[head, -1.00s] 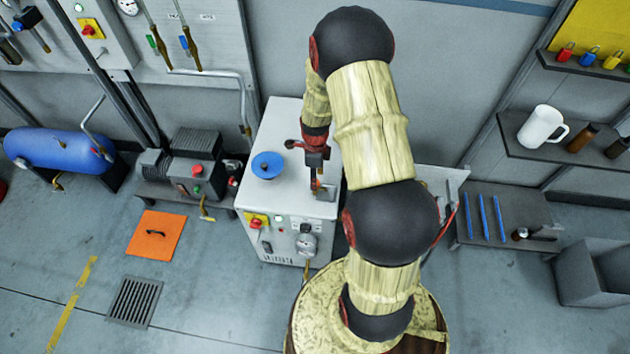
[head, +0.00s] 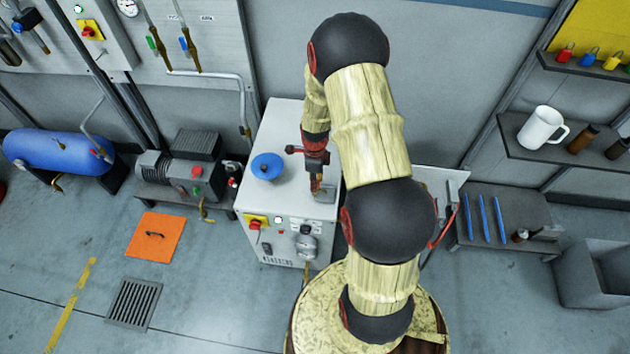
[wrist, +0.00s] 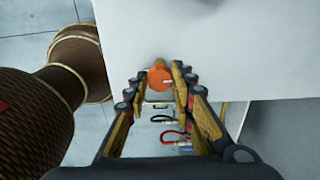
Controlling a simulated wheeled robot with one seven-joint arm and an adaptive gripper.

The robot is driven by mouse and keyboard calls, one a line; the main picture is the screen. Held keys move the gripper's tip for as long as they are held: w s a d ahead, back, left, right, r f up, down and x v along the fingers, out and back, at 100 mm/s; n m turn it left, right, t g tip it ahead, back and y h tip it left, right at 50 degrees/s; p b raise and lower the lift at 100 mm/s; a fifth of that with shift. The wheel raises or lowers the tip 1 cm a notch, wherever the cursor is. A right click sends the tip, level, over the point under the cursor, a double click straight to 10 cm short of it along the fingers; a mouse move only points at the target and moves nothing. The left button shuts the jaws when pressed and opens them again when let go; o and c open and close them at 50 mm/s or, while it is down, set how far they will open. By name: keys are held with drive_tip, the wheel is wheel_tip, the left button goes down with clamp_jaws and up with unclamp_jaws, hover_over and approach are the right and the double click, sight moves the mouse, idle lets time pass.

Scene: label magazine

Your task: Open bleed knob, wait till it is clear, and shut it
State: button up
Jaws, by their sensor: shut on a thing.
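The bleed knob (wrist: 160,77) is a round orange knob with a small pale mark, at the edge of the white cabinet top. In the wrist view it sits between the two fingertips of my gripper (wrist: 159,80), which is shut on it. In the head view my gripper (head: 318,186) points down at the front right of the white cabinet (head: 287,118). There the fingers mostly hide the knob. I cannot make out the state of any fluid at the knob.
A blue round cap (head: 268,166) stands on the cabinet top, left of my gripper. The cabinet front carries a red and yellow switch (head: 255,222) and a gauge (head: 306,246). Right of the cabinet is a low bench (head: 500,240) with blue rods.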

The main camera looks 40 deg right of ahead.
clamp_jaws()
